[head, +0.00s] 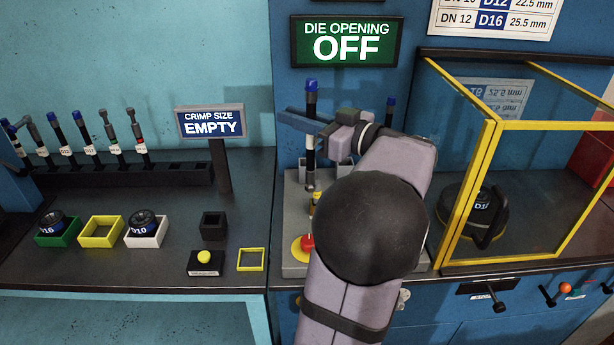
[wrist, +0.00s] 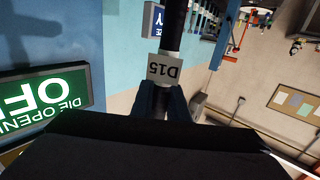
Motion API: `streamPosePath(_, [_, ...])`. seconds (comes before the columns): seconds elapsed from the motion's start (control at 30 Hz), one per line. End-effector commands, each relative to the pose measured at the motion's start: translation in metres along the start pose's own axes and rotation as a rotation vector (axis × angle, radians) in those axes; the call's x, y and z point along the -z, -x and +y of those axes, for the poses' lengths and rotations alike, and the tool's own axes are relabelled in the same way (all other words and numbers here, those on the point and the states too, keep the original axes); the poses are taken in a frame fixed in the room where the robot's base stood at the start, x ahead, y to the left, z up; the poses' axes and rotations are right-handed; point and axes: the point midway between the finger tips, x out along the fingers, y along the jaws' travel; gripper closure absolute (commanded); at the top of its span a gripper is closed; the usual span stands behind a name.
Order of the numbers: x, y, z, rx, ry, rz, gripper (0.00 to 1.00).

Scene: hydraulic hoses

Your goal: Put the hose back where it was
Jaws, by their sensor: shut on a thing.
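My gripper (head: 312,122) is shut on a dark hose (head: 311,98) with a blue top end, held upright. The hose has a white band and a metal lower end, which hangs at the grey station (head: 295,262); I cannot tell if it touches. In the wrist view, the fingers (wrist: 163,101) close around the hose (wrist: 172,30) just below its white tag reading D15. A long dark rack (head: 120,185) at the left holds several tagged hoses, some with blue tops.
A sign on a post (head: 211,122) reads CRIMP SIZE EMPTY. Green (head: 57,240), yellow (head: 101,233) and white (head: 146,238) trays stand before the rack. A yellow-framed guard (head: 487,190) encloses a die at the right. A red button (head: 306,243) is by my arm.

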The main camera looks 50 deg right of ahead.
Motion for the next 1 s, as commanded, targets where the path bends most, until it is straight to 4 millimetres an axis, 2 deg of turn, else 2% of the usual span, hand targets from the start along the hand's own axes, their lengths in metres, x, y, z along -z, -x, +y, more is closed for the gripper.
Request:
streamPosePath(0.13, [0.002, -0.003, 0.004, 0.001, 0.001, 0.002, 1.0])
streamPosePath(0.27, [0.003, -0.013, 0.015, 0.003, -0.001, 0.002, 1.0])
streamPosePath(0.7, [0.004, -0.067, 0.086, 0.001, 0.0, 0.002, 1.0])
streamPosePath(1.0, [0.004, -0.098, 0.126, 0.001, 0.001, 0.002, 1.0])
